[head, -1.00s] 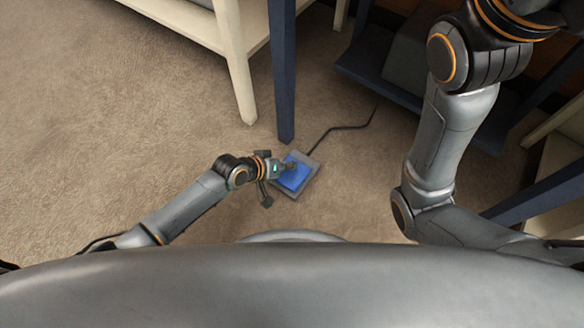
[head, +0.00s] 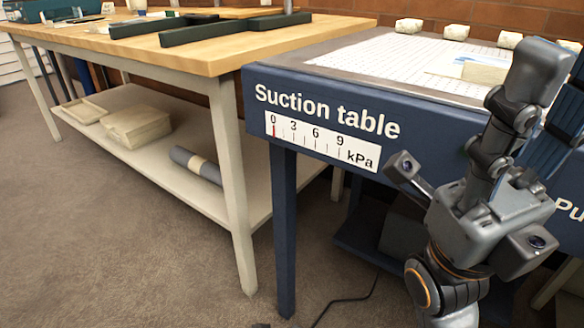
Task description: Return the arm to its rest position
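My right gripper (head: 468,190) stands at the right of the head view, in front of the suction table (head: 325,118). Its fingers are spread apart, with nothing visible between them. I cannot tell whether the upper finger touches the table. My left gripper is out of this view, apart from perhaps a small dark shape at the bottom edge. The blue pedal is below the picture; only its dark cable shows on the floor.
A wooden-topped workbench (head: 170,45) stands at the left, with dark bars on top. Its lower shelf (head: 150,150) holds pale trays and a grey roll (head: 196,164). Small pale blocks line the suction table's far edge. The carpet (head: 110,250) at lower left is clear.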

